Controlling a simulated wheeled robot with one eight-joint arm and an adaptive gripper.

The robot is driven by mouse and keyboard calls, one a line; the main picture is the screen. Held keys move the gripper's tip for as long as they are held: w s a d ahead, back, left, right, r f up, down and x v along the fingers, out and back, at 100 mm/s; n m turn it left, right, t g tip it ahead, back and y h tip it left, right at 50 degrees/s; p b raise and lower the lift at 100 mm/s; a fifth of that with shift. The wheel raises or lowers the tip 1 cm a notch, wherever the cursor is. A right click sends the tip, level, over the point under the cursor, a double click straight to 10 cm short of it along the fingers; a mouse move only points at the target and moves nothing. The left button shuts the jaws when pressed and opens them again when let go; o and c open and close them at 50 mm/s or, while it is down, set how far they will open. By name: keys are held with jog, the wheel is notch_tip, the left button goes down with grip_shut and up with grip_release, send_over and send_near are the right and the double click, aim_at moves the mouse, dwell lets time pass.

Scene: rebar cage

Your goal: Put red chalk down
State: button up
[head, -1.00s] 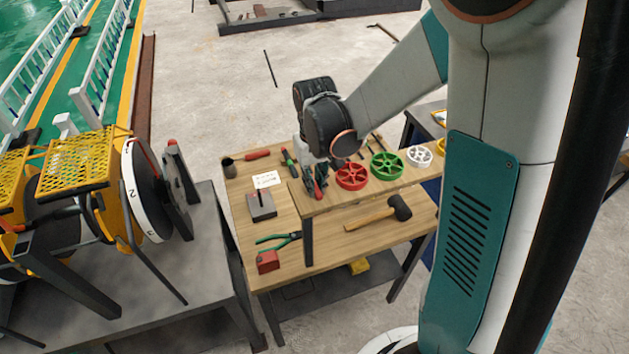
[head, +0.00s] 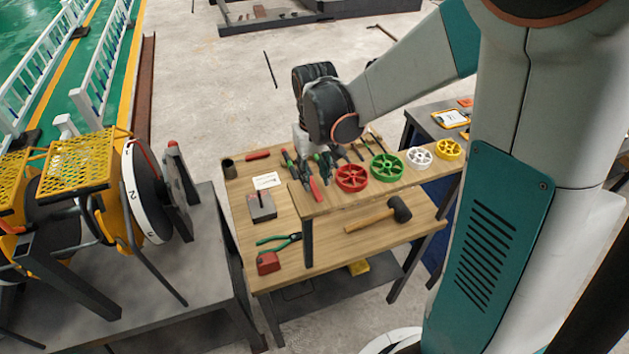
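A slim red piece (head: 315,188), which looks like the red chalk, lies on the raised wooden shelf (head: 345,206) near its left end, left of the red handwheel. My gripper (head: 317,180) is just above and behind it. Its two dark fingers are spread apart, with nothing visible held between them. The red piece is small, and I cannot tell whether a finger still touches it.
Red (head: 352,178), green (head: 387,167), white (head: 419,153) and yellow (head: 450,149) handwheels line the shelf to the right. A mallet (head: 399,208), pliers (head: 280,242) and a grey block (head: 262,208) lie on the lower bench top. Handled tools stand close behind the gripper.

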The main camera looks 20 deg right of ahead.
aim_at(315, 187)
notch_tip(315, 187, up, 8)
jog(key=s+r+t, duration=0.3)
jog(key=s, duration=0.4)
jog(key=s+r+t, duration=0.3)
jog(key=s+t, duration=0.1)
jog(key=s, duration=0.4)
notch_tip(315, 187, down, 22)
jog(key=b, duration=2.1)
jog(key=shift+o, duration=0.4)
jog(key=shift+r, duration=0.1)
